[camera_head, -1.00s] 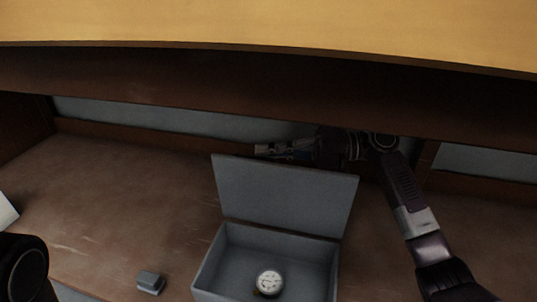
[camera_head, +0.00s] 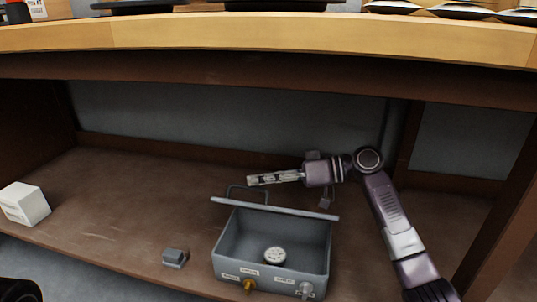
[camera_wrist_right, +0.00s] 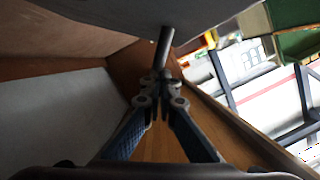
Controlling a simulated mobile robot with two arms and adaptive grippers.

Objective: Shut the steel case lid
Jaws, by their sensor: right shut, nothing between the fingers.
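The steel case (camera_head: 318,252) stands on the lower shelf, its interior and front visible in the head view. Its lid (camera_head: 275,208) is partly open, seen almost edge-on above the rear of the case, with a gap below it. A thin bent handle (camera_head: 234,189) shows behind the lid edge. My right gripper (camera_head: 249,180) is shut and empty, pointing left just behind and above the lid, near the handle. In the right wrist view the closed fingers (camera_wrist_right: 160,82) are close to a metal rod (camera_wrist_right: 165,48) under a grey surface; contact is unclear. My left gripper is out of view.
A round white-faced gauge (camera_head: 275,255) sits inside the case. Brass (camera_head: 248,286) and silver (camera_head: 305,290) fittings stick out of its front. A small grey block (camera_head: 175,258) lies left of it, and a white box (camera_head: 24,204) farther left. The tabletop edge (camera_head: 260,38) overhangs the shelf.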

